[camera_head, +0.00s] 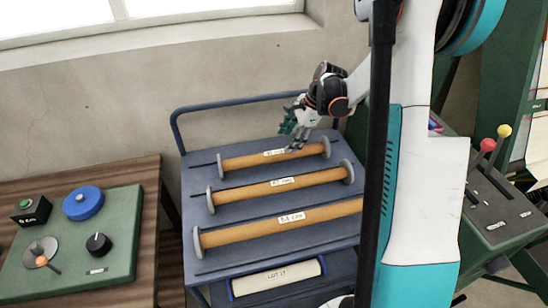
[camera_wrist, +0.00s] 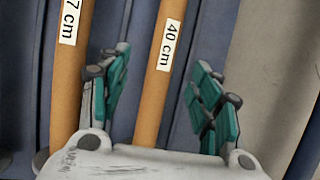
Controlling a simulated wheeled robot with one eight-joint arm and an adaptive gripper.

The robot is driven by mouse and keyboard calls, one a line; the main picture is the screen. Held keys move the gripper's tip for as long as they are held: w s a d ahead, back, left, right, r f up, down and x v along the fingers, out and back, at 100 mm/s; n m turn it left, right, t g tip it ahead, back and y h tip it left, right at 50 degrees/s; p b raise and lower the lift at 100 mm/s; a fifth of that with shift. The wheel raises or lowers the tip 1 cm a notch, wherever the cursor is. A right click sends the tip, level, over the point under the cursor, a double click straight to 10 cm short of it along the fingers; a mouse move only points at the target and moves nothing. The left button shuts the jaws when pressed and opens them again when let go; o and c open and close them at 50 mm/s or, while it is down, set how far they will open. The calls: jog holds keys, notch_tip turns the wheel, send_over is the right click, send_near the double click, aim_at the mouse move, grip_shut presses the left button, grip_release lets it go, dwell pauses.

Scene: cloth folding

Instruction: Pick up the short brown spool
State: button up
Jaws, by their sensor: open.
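The short brown spool (camera_head: 240,161) lies on the blue cart, rearmost of three in the head view, with grey end discs and a white label. In the wrist view the short spool (camera_wrist: 153,90) reads 40 cm and runs between the two green-padded fingers. My gripper (camera_head: 291,136) is open over the right part of this spool, pointing down. It also shows in the wrist view (camera_wrist: 163,70), with a finger on either side of the spool and a gap at each side. I cannot tell exactly how high the fingertips are above the cart.
A middle spool (camera_head: 285,185) and a longer front spool (camera_head: 250,233) lie parallel on the blue cart (camera_head: 225,265). The middle one (camera_wrist: 68,100) is close beside my left finger in the wrist view. A cart handle (camera_head: 235,101) rises behind. A white roll (camera_head: 275,277) lies below.

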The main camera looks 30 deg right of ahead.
aim_at(277, 153)
jog(key=b+x, duration=0.1)
jog(key=x, duration=0.5)
jog(key=shift+w+f+b, duration=0.1)
jog(key=shift+f+b, duration=0.05)
jog(key=shift+b, duration=0.2)
jog(key=shift+w+b+x, duration=0.1)
jog(key=shift+b+x, duration=0.55)
jog(key=shift+x, duration=0.7)
jog(key=shift+w+b+x, duration=0.15)
jog(key=shift+b+x, duration=0.5)
jog(key=shift+x, duration=0.75)
jog(key=shift+a+r, duration=0.1)
jog(key=shift+r, duration=0.1)
jog(key=c, duration=1.4)
